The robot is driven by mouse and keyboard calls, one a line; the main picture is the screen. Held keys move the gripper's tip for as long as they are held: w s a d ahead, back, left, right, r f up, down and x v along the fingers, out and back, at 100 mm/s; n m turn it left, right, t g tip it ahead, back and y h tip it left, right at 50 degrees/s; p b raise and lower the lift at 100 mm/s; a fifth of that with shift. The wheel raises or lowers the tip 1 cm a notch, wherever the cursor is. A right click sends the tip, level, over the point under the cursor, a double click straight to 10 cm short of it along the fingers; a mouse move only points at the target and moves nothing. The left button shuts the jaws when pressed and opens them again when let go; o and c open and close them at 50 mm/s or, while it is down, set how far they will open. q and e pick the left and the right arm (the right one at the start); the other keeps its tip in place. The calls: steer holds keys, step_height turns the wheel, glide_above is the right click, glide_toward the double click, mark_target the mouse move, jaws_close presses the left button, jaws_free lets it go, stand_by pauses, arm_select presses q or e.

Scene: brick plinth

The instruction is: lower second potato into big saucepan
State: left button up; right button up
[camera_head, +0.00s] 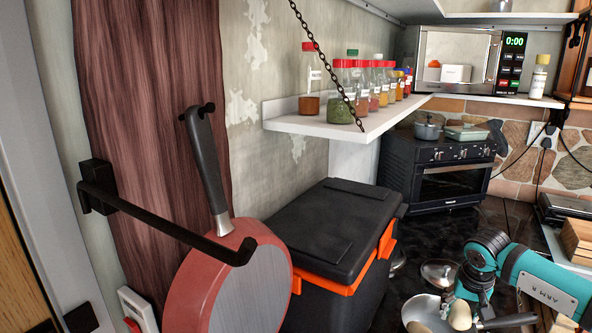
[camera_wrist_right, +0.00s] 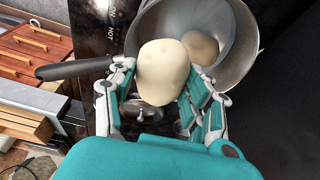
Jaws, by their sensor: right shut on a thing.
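The big saucepan (camera_head: 421,304) stands at the bottom right of the head view, partly cut off by the frame edge. It also shows in the right wrist view (camera_wrist_right: 236,72), with its dark handle (camera_wrist_right: 75,68) to the left. My right gripper (camera_wrist_right: 165,98) is shut on a pale potato (camera_wrist_right: 163,70), held at the pan's near side and overlapping its opening. That potato also shows in the head view (camera_head: 460,316), below the gripper (camera_head: 468,300). Another potato (camera_wrist_right: 201,46) lies inside the saucepan. I cannot tell whether the held potato touches the pan. My left gripper is not in view.
A black box with orange trim (camera_head: 335,235) stands left of the saucepan. A glass-like lid (camera_head: 440,270) lies behind the pan. A black oven (camera_head: 440,170) stands at the back. A red frying pan (camera_head: 210,275) hangs at the left. Wooden slatted pieces (camera_wrist_right: 22,122) lie left in the wrist view.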

steer(key=shift+f+b, duration=2.05)
steer(key=shift+f, duration=1)
steer(key=shift+f+b, duration=0.6)
steer(key=shift+f, duration=0.2)
steer(key=o, duration=1.3)
steer(key=shift+c, duration=0.2)
